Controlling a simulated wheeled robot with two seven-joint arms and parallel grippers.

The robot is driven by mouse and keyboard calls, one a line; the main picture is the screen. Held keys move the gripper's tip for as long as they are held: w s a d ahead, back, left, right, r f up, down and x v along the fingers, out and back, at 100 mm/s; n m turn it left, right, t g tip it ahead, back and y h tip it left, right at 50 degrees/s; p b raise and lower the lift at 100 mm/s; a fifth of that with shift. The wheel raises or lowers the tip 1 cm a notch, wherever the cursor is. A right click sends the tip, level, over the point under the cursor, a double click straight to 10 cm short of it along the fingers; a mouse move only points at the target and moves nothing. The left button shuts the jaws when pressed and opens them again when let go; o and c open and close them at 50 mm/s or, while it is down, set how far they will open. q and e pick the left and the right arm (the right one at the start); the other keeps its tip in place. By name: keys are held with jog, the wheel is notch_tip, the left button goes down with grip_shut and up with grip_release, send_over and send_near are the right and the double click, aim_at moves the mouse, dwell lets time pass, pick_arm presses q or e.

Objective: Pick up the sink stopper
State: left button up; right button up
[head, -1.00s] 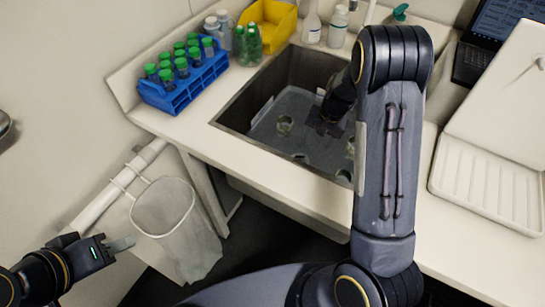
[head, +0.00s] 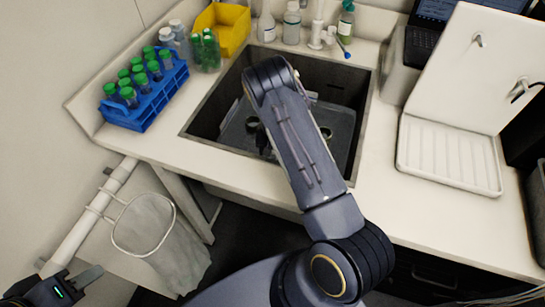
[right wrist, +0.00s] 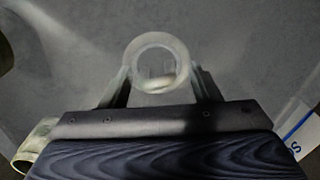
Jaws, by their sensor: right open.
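In the right wrist view, a pale, translucent round piece with a ring-shaped rim (right wrist: 157,62) lies between the fingers of my right gripper (right wrist: 160,90). It may be the sink stopper, but I cannot tell it from a small glass vessel. The right gripper is open around it, and I cannot tell whether the fingers touch it.
A grey tray (head: 340,122) with clear glass pieces lies in the sink. A blue tube rack (head: 143,115), yellow bin (head: 232,28) and several bottles line the counter. A white drying rack (head: 450,150) stands right.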

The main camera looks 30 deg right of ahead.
jog(key=c, duration=0.9)
jog(key=shift+r, duration=0.1)
jog(key=shift+c, duration=0.2)
